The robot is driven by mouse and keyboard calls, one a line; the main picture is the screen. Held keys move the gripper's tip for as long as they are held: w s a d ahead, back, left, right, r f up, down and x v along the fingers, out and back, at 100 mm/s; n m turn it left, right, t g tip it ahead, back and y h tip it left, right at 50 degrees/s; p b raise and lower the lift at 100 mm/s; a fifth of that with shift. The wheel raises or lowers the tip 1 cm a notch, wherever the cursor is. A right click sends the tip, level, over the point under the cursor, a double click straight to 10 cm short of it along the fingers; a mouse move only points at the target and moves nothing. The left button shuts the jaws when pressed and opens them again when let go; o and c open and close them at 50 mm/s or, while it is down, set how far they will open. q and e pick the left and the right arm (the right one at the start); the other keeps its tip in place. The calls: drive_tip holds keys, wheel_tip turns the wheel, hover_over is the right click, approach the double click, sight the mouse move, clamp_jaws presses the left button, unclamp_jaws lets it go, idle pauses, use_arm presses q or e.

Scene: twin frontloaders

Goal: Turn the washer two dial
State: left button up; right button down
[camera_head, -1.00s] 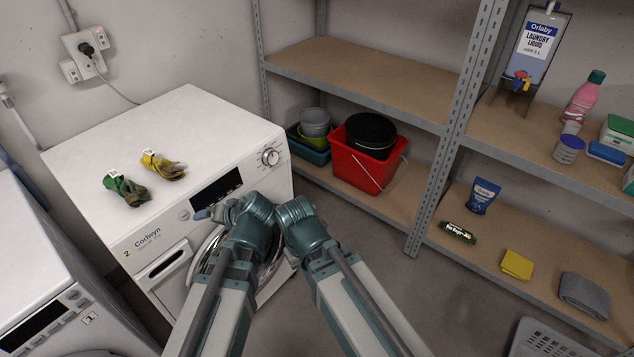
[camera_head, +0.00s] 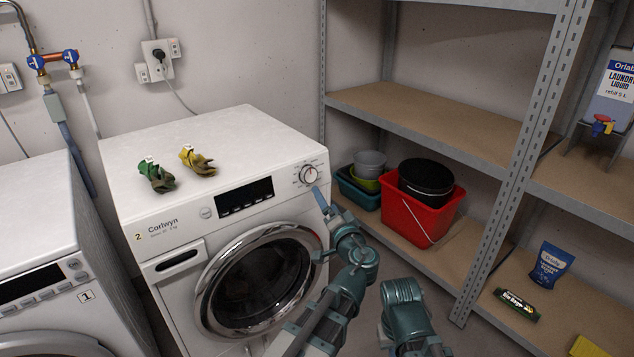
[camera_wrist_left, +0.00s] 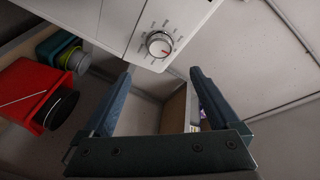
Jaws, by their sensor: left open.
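The washer two dial (camera_head: 308,174) is a round silver-white knob at the right end of the washer two (camera_head: 160,232) control panel. In the left wrist view the dial (camera_wrist_left: 159,44) shows a red pointer mark and printed marks around it. My left gripper (camera_head: 324,205) is open and empty, just below and to the right of the dial in the head view. In the left wrist view its blue fingers (camera_wrist_left: 161,74) are spread, with the dial ahead between and beyond the tips, apart from them. My right arm shows at the bottom, but its gripper is hidden.
Washer one (camera_head: 35,240) stands at the left. Green gloves (camera_head: 157,177) and yellow gloves (camera_head: 197,161) lie on top of washer two. A metal shelf (camera_head: 440,120) stands close on the right, with a red bucket (camera_head: 405,215) on its lower board.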

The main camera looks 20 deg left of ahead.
sight(311, 175)
use_arm(q)
drive_tip(key=x, duration=1.2)
drive_tip(key=shift+w+a, duration=0.2)
drive_tip(key=shift+w, duration=0.1)
drive_tip(key=c, duration=1.4)
drive_tip(key=m+p, duration=0.1)
drive_tip(key=m+h+p, duration=0.1)
drive_tip(key=shift+r+m, duration=0.25)
drive_tip(key=shift+m, duration=0.05)
drive_tip(key=m+g+p, duration=0.1)
drive_tip(key=m+p, duration=0.1)
drive_tip(key=shift+m+h, duration=0.3)
drive_tip(key=shift+m, duration=0.1)
drive_tip(key=shift+m+g+p, duration=0.4)
drive_tip(key=shift+m+p, duration=0.25)
drive_tip(key=shift+m, duration=0.05)
